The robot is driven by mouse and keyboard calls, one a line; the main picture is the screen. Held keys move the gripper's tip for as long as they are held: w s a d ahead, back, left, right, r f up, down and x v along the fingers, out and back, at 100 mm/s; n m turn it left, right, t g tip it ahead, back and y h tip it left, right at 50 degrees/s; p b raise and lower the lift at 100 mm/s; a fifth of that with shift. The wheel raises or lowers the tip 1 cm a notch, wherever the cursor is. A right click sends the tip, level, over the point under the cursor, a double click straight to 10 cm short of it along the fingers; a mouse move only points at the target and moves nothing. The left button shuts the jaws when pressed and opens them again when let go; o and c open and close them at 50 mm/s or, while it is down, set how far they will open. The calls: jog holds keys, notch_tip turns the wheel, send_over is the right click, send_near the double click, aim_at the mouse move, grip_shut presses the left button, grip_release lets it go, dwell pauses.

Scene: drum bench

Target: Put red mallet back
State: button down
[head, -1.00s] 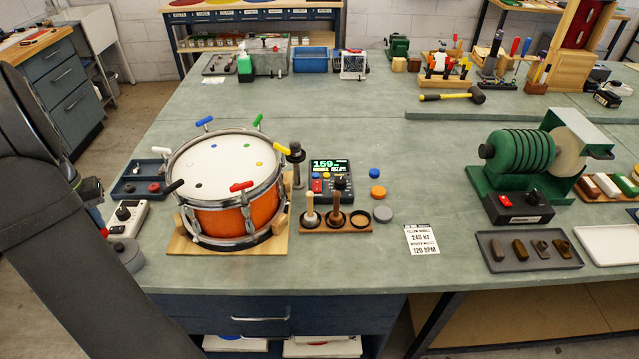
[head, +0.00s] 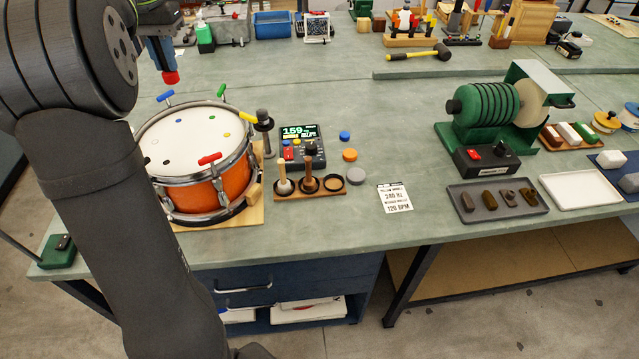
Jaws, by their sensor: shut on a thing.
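My gripper (head: 160,52) is at the upper left of the head view, above the bench beyond the drum. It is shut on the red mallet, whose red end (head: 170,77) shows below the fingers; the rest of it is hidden. The wooden mallet rack (head: 310,192) stands right of the drum. It holds a cream-headed mallet (head: 284,185) and a brown mallet (head: 308,183) upright. The ring at its right end (head: 333,184) is empty. My gripper is well away from the rack, up and to its left.
The orange drum (head: 192,194), with coloured handles around its rim, stands between my arm and the rack. A tempo box (head: 305,150) is behind the rack. Blue, orange and grey discs lie to its right. A printed card (head: 394,198) lies farther right. The middle bench is clear.

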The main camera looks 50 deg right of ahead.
jog(key=s+d+f, duration=0.4)
jog(key=s+d, duration=0.3)
jog(key=s, duration=0.3)
jog(key=s+d+f, duration=0.5)
jog(key=s+d, duration=0.2)
jog(key=s, duration=0.3)
jog(key=s+d+f, duration=0.1)
jog(key=s+f, duration=0.2)
jog(key=s, duration=0.4)
jog(key=s+d+f+m, duration=0.1)
jog(key=s+f, duration=0.2)
jog(key=s, duration=0.4)
jog(key=s+d+f, duration=0.1)
jog(key=s+f, duration=0.2)
jog(key=s, duration=0.4)
jog(key=shift+w+d+f, duration=0.3)
jog(key=shift+w+f, duration=1.5)
jog(key=shift+f, duration=0.1)
jog(key=shift+w+d+f, duration=0.35)
jog(key=shift+w+f, duration=1.5)
jog(key=shift+f, duration=0.1)
jog(key=shift+w+d+f, duration=0.3)
jog(key=shift+w+f, duration=1.5)
jog(key=shift+f, duration=0.1)
jog(key=shift+f, duration=0.1)
jog(key=c, duration=1.8)
grip_release()
jog(key=shift+f, duration=0.1)
jog(key=o, duration=0.4)
jog(key=shift+o, duration=0.2)
